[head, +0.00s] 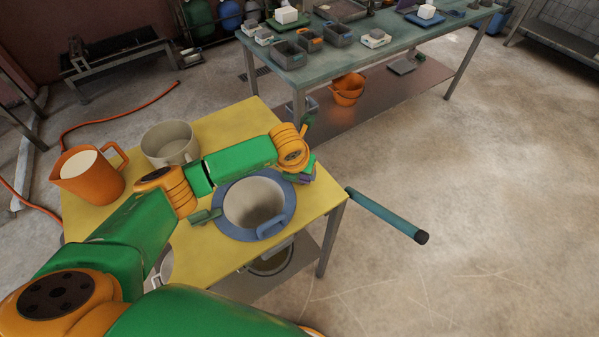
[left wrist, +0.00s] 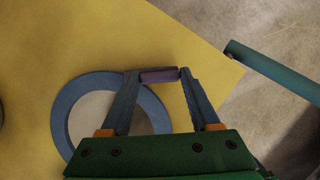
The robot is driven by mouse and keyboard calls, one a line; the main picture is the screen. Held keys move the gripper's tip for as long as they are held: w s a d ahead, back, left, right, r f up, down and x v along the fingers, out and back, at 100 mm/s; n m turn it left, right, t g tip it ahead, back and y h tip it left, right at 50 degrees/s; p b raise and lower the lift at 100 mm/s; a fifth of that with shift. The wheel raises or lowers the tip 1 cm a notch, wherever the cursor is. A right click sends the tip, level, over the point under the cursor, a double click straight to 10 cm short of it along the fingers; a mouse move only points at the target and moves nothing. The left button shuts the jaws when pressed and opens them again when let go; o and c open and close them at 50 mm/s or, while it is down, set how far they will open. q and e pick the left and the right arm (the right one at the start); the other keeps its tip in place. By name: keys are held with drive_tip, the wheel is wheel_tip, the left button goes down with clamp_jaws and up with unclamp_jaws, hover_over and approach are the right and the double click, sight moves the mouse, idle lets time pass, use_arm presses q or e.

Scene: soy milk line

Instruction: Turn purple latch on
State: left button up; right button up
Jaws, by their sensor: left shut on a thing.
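The purple latch (left wrist: 158,77) is a short purple bar. In the left wrist view it lies between the fingertips of my left gripper (left wrist: 160,73), beside the blue ring (left wrist: 60,115) of the round vessel. My left gripper is shut on the latch. In the head view the gripper (head: 306,174) is at the right edge of the blue-rimmed vessel (head: 231,227), and only a small bit of purple shows there; the wrist and fingers hide most of it. The latch's exact on or off position cannot be told. My right gripper is not in view.
The yellow table (head: 225,118) also holds an orange jug (head: 82,186) and a grey pot (head: 158,149). A teal bar with a black end (head: 385,214) sticks out right of the table. A teal workbench (head: 340,60) with several trays stands behind. The floor at right is clear.

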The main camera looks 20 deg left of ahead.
use_arm(q)
drive_tip(key=n+y+b, duration=0.1)
drive_tip(key=n, duration=0.1)
drive_tip(key=n+b, duration=0.2)
drive_tip(key=shift+w+d+f+n+y, duration=0.1)
drive_tip(key=shift+d+f+n+y, duration=0.1)
drive_tip(key=shift+n+y, duration=0.15)
drive_tip(key=shift+d+r+n+g+y+b, duration=0.15)
drive_tip(key=shift+n+g+y+b, duration=0.2)
drive_tip(key=shift+n+b, duration=0.6)
drive_tip(key=shift+a+r+n+g+y+b, duration=0.15)
drive_tip(key=shift+n+y+b, duration=0.25)
drive_tip(key=shift+n+b, duration=0.55)
drive_tip(key=shift+w+d+n, duration=0.1)
drive_tip(key=shift+n, duration=0.15)
drive_tip(key=o, duration=1.4)
drive_tip(key=shift+c, duration=0.2)
drive_tip(key=v, duration=0.7)
drive_tip(key=shift+b, duration=0.3)
